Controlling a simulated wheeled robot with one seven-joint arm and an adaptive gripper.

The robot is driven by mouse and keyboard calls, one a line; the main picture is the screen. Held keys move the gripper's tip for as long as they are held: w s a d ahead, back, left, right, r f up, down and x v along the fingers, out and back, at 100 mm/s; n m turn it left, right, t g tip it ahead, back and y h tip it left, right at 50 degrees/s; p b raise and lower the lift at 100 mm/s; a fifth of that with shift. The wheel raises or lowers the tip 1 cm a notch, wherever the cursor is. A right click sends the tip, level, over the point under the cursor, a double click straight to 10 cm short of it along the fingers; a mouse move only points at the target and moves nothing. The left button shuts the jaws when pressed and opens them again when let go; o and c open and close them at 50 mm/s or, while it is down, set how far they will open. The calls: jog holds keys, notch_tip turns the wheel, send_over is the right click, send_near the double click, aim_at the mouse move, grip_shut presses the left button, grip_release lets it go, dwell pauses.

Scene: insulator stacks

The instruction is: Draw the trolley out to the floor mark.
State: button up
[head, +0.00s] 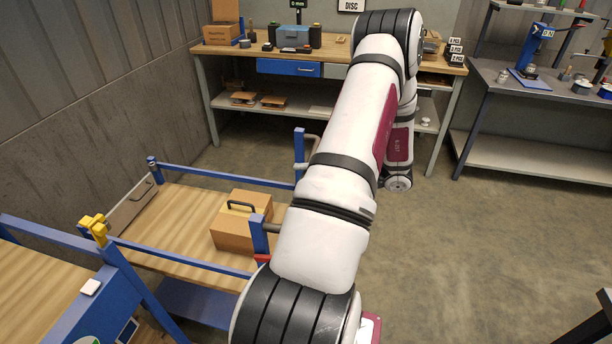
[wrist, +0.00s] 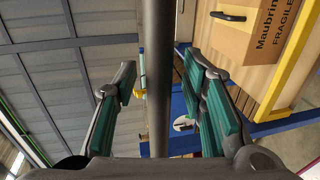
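The trolley (head: 170,215) stands at the lower left in the head view, with a wooden deck, blue rails and corner posts. A cardboard box (head: 232,238) with a dark handle sits on its deck; it also shows in the wrist view (wrist: 236,40). The grey handle bar (wrist: 157,60) of the trolley runs upright through the wrist view. My gripper (wrist: 160,78) is open, with one green-padded finger on each side of the bar and a visible gap to both. In the head view my arm hides the gripper and most of the bar. I see no floor mark.
A wooden-topped station (head: 35,282) with a yellow latch part (head: 95,228) adjoins the trolley's near left side. A workbench (head: 215,48) stands at the back, a grey table (head: 490,72) at back right. A dark edge is at lower right. The floor (head: 470,240) right of my arm is clear.

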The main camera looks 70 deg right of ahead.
jog(key=a+v, duration=0.1)
jog(key=v, duration=1.1)
jog(key=shift+d, duration=0.5)
